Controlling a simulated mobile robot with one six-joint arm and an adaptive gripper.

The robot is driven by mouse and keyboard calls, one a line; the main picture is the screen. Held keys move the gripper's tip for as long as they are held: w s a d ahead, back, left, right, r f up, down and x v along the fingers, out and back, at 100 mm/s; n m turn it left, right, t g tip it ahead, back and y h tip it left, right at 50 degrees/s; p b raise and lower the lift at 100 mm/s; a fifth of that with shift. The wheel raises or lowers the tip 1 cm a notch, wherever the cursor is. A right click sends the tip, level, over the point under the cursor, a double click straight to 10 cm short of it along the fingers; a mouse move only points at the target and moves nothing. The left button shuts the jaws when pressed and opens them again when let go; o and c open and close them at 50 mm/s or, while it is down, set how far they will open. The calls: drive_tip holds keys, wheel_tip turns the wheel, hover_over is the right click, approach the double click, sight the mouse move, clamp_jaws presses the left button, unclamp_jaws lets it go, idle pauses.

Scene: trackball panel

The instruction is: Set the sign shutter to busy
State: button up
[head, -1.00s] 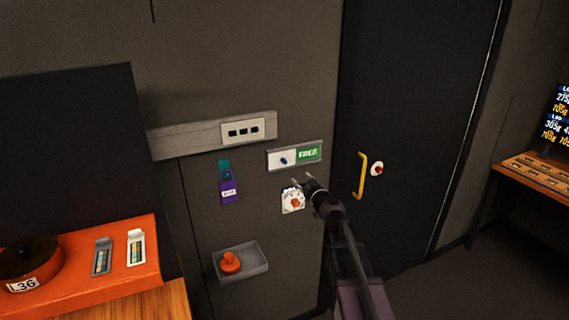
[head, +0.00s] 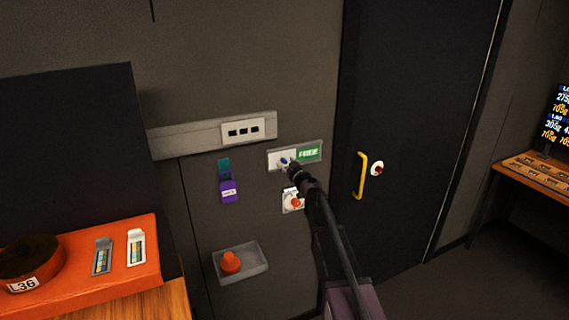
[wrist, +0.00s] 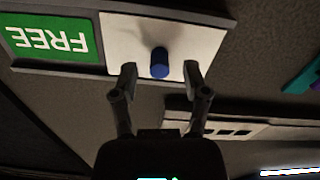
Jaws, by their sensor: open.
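The sign (head: 271,161) is a grey-framed strip on the dark wall. Its right part shows a green FREE panel (head: 309,153); its left part is a white shutter (head: 276,158) with a blue knob (head: 284,160). In the wrist view the sign appears upside down, with the FREE panel (wrist: 52,38) at left and the white shutter (wrist: 125,40) beside it. My gripper (head: 288,164) is at the shutter. In the wrist view my gripper (wrist: 156,72) is open, with one finger on each side of the blue knob (wrist: 159,63); contact cannot be told.
Below the sign is a white plate with a red-orange knob (head: 296,203). A purple and teal holder (head: 228,189) and a grey tray with a red knob (head: 231,262) are at left. A door with a yellow handle (head: 361,176) stands at right.

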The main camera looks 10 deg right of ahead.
drive_tip(key=shift+w+a, duration=0.25)
drive_tip(key=shift+w, duration=0.45)
clamp_jaws()
